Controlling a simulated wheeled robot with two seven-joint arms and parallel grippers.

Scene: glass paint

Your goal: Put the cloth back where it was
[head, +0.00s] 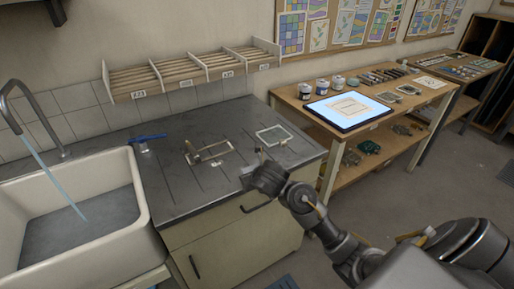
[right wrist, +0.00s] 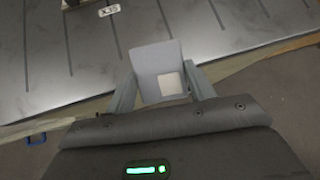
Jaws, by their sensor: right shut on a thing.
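My right gripper (head: 262,172) is low over the front right edge of the dark counter (head: 185,190). In the right wrist view its two fingers (right wrist: 160,88) are shut on a pale grey flat piece with a whiter square patch, which looks like the cloth (right wrist: 150,60). The cloth stands up between the fingers, and the counter edge passes behind it. In the head view I cannot make out the cloth at the gripper. My left gripper is not in view.
A sink (head: 140,200) with running water is at the left. On the counter are a blue-handled tool (head: 150,137), a brass-coloured jig (head: 208,152) and a framed glass pane (head: 273,135). A slatted rack (head: 190,70) hangs above. A wooden table (head: 335,130) holds a lit panel (head: 348,112) and jars.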

